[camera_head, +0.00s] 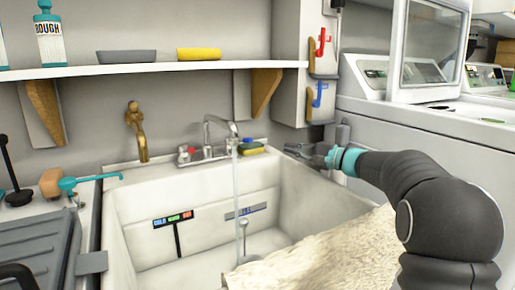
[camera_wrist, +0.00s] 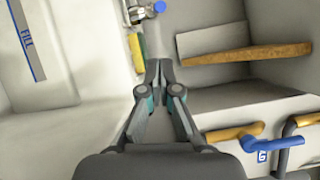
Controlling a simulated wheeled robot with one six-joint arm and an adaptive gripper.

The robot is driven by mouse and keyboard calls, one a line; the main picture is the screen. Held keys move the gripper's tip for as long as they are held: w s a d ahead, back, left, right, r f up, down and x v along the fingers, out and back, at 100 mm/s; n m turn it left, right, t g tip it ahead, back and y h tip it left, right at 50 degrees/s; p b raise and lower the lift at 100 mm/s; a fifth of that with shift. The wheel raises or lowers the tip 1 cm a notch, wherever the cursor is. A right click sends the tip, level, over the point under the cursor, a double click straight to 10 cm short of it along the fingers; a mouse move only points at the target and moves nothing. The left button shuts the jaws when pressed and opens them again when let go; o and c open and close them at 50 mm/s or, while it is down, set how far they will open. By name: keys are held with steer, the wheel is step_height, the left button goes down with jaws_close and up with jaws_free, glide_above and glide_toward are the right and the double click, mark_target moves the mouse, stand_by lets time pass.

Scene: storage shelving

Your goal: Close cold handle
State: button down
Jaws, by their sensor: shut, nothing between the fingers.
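The cold handle (camera_wrist: 140,12), chrome with a blue cap, shows at the top edge of the wrist view, partly cut off. My gripper (camera_head: 291,150) is shut and empty, right of the faucet over the sink's back right corner. In the wrist view its fingertips (camera_wrist: 158,66) point toward the cold handle, apart from it.
A yellow-green sponge (camera_wrist: 137,52) lies by the faucet, close to my fingertips. A shelf (camera_head: 150,69) with wooden brackets (camera_head: 265,88) runs above. Red (camera_head: 322,42) and blue (camera_head: 319,93) wall levers are at right. The sink basin (camera_head: 140,205) is open below.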

steer(key=s+x, duration=0.1)
steer(key=x, duration=1)
steer(key=shift+s+a+t+p, duration=0.2)
steer(key=shift+a+t+p, duration=0.2)
steer(key=shift+a+p, duration=0.05)
steer(key=shift+r, duration=0.1)
steer(key=s+a+b, duration=0.2)
steer(key=b, duration=0.3)
steer(key=shift+s+b, duration=0.3)
